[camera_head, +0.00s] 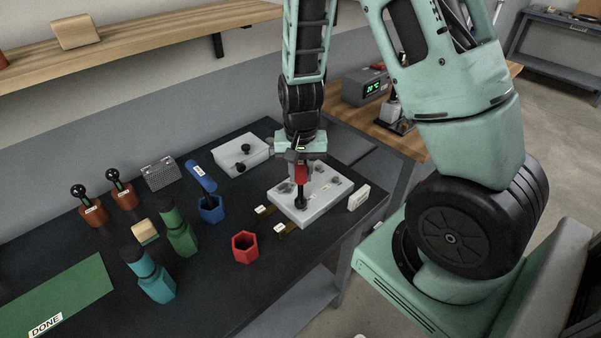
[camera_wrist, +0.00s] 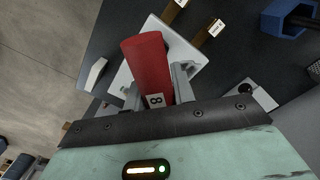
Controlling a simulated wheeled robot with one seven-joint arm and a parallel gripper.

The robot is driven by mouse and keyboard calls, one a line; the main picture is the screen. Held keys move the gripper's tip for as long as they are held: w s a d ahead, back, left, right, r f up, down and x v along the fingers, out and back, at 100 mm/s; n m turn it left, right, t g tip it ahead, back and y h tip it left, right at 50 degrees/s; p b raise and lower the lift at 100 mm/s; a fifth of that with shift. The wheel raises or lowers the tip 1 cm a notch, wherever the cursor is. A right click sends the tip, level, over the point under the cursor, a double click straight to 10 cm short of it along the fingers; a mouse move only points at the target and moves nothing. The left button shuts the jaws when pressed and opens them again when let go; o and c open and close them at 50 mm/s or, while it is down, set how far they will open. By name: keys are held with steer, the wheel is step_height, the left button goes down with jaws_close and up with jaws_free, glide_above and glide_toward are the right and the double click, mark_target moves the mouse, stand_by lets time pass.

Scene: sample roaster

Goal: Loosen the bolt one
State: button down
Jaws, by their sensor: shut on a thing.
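My gripper (camera_head: 301,158) is shut on a red-handled tool (camera_head: 302,174) with a dark shaft, held upright over the pale plate (camera_head: 318,207). The shaft's lower end is at the plate; I cannot tell whether it sits on a bolt. In the wrist view my gripper (camera_wrist: 157,88) has a finger on each side of the red handle (camera_wrist: 147,60), which bears a tag "8". The pale plate also shows behind it (camera_wrist: 189,53). Small dark spots on the plate may be bolts; which is bolt one is not readable, and the tool hides part of the plate.
An open red hexagonal holder (camera_head: 245,248) stands in front of the plate. A blue tool (camera_head: 201,178) leans in a blue holder (camera_head: 211,212). Green (camera_head: 179,232) and teal (camera_head: 150,277) pieces stand left. A pale box (camera_head: 240,155) lies behind; a white block (camera_head: 358,197) stands right.

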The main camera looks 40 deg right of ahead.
steer(key=n, duration=0.4)
stand_by(0.3)
steer(key=shift+n+b, duration=0.3)
steer(key=shift+n, duration=1.8)
